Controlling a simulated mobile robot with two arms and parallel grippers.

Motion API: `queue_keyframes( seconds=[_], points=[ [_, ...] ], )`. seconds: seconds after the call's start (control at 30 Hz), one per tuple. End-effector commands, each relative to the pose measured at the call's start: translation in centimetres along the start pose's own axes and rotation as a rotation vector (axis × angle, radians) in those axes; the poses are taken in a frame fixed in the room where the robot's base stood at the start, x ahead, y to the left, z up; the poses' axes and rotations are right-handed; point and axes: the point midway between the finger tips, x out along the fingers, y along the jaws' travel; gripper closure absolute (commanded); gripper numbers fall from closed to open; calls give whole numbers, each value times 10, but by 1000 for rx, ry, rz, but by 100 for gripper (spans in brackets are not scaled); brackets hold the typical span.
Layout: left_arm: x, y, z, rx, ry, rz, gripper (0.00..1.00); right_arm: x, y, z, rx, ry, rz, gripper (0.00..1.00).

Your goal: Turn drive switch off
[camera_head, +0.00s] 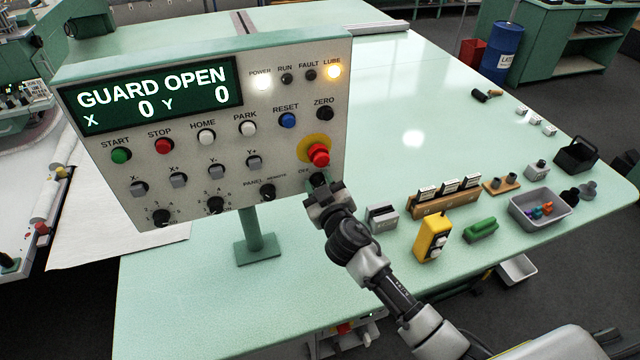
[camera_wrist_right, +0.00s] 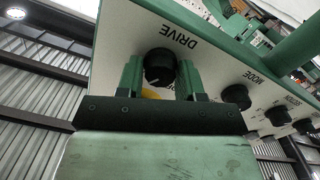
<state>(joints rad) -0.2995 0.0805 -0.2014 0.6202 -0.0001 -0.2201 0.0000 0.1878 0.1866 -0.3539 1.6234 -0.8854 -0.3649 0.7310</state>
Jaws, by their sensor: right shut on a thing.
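The drive switch (camera_wrist_right: 160,66) is a round black knob on the pale control panel (camera_head: 290,75), next to the word DRIVE, which appears upside down in the right wrist view. My right gripper (camera_wrist_right: 160,78) is shut on the knob, with one green-sided finger on each side of it. In the head view my right gripper (camera_head: 320,190) is at the panel's lower right corner, below the red emergency button (camera_head: 318,155). It hides most of the knob there, and I cannot read the switch setting. My left gripper is not in view.
The panel display (camera_head: 150,95) reads GUARD OPEN, X 0, Y 0. The POWER and LUBE lamps are lit. Other knobs, including the mode knob (camera_wrist_right: 236,97), sit along the panel's lower edge. A yellow box (camera_head: 432,238) and grey bin (camera_head: 540,212) stand on the table at right.

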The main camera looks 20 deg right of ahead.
Motion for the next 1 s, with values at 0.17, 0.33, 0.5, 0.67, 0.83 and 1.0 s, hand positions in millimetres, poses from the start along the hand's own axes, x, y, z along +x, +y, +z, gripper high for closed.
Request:
queue_keyframes(
  seconds=[0.17,0.33,0.5,0.67,0.83,1.0],
  points=[
    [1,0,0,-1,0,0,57,0,-1,1,-69,-1,0,87],
    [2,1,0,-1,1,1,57,0,-1,1,-190,-1,0,87],
    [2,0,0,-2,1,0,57,0,-2,1,-346,-1,-1,87],
    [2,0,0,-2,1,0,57,0,-2,1,-499,-1,-1,87],
    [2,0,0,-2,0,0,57,0,-2,1,-661,-2,-1,87],
    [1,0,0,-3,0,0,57,0,-3,2,-820,-2,-1,87]
  ],
)
